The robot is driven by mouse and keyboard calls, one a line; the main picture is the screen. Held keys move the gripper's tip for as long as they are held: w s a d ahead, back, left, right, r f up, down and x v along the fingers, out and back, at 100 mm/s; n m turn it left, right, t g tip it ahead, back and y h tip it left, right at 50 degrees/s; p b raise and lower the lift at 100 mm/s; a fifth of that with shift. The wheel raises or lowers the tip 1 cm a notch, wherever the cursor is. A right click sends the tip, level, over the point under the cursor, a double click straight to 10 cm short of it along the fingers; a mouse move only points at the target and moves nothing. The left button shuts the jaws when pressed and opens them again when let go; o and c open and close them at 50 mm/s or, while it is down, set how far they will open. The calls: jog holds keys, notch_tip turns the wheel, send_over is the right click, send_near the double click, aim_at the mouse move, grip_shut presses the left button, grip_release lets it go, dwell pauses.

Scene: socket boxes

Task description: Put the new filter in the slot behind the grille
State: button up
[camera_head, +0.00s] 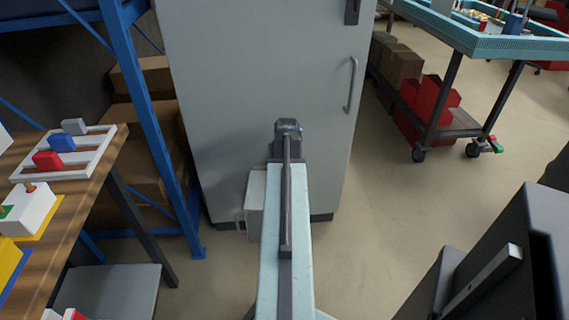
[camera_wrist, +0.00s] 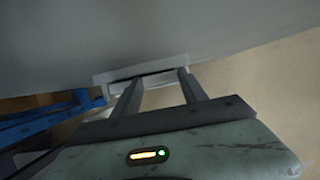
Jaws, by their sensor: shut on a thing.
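My gripper (camera_wrist: 158,84) shows in the wrist view, its two fingers apart and reaching up to a pale, thin, flat piece (camera_wrist: 108,77) across their tips. The fingers are shut on this piece; I cannot tell whether it is the filter or part of the grille. It lies close against a large grey surface, and a dark gap shows along its lower side. Touching or apart from that surface, I cannot tell. In the head view my gripper is hidden behind my arm. No slot can be made out clearly.
A tall grey cabinet (camera_head: 230,110) with a handle stands ahead. A pale grey box (camera_head: 255,205) shows low before it, left of my arm. A blue rack (camera_head: 140,100) and wooden table (camera_head: 85,205) are left. A cart (camera_head: 460,40) is right, with clear floor (camera_head: 385,220) between.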

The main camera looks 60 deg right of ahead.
jog(key=shift+f, duration=0.2)
jog(key=o, duration=1.4)
jog(key=shift+c, duration=0.2)
jog(key=p+v, duration=0.7)
jog(key=shift+r, duration=0.4)
